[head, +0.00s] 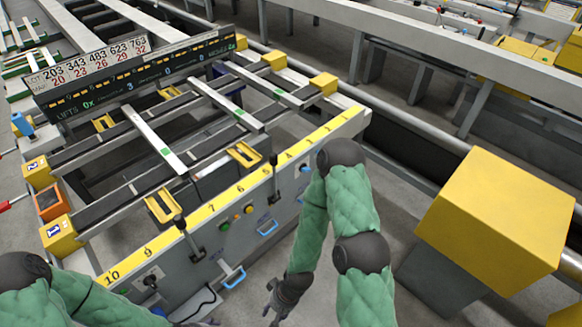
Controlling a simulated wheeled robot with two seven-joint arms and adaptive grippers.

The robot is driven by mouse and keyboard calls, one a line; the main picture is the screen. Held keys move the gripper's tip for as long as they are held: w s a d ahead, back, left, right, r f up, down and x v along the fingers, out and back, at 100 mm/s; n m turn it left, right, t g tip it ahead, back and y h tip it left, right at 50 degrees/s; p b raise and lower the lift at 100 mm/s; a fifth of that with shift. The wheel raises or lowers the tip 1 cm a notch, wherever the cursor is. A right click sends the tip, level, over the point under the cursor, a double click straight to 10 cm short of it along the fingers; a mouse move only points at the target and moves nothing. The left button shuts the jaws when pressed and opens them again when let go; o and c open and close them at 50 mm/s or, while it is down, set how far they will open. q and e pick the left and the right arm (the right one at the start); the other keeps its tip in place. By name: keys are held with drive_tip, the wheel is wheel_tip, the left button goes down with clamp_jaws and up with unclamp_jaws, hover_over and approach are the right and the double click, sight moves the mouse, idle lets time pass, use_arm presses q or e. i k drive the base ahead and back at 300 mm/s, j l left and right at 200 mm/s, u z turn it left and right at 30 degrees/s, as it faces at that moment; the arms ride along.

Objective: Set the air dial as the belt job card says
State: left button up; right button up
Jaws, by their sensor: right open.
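The grey front panel (215,248) of the runout table carries knobs, levers and buttons. A small dark round knob (150,281) sits low on its left part, below the yellow scale strip; I cannot tell if it is the air dial, nor read any setting. A white board with lot and max figures (88,62) stands at the back left; I cannot tell if it is the belt job card. My right gripper (272,314) is open at the bottom edge, pointing down in front of the panel, apart from it.
A black display (140,78) with lit text hangs under the board. A large yellow block (495,220) stands at right. Grey floor (235,307) lies before the panel.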

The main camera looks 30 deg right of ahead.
sight(303, 169)
drive_tip(key=u, duration=4.4)
drive_tip(key=k+j, duration=0.1)
drive_tip(key=k+z, duration=0.1)
drive_tip(key=z, duration=0.25)
drive_tip(key=k+z, duration=0.1)
drive_tip(key=z, duration=0.25)
drive_tip(key=k+z, duration=0.1)
drive_tip(key=z, duration=2.45)
drive_tip(key=i+z, duration=0.15)
drive_tip(key=z, duration=0.3)
drive_tip(key=i+z, duration=0.15)
drive_tip(key=z, duration=0.25)
drive_tip(key=i+z, duration=0.15)
drive_tip(key=z, duration=0.3)
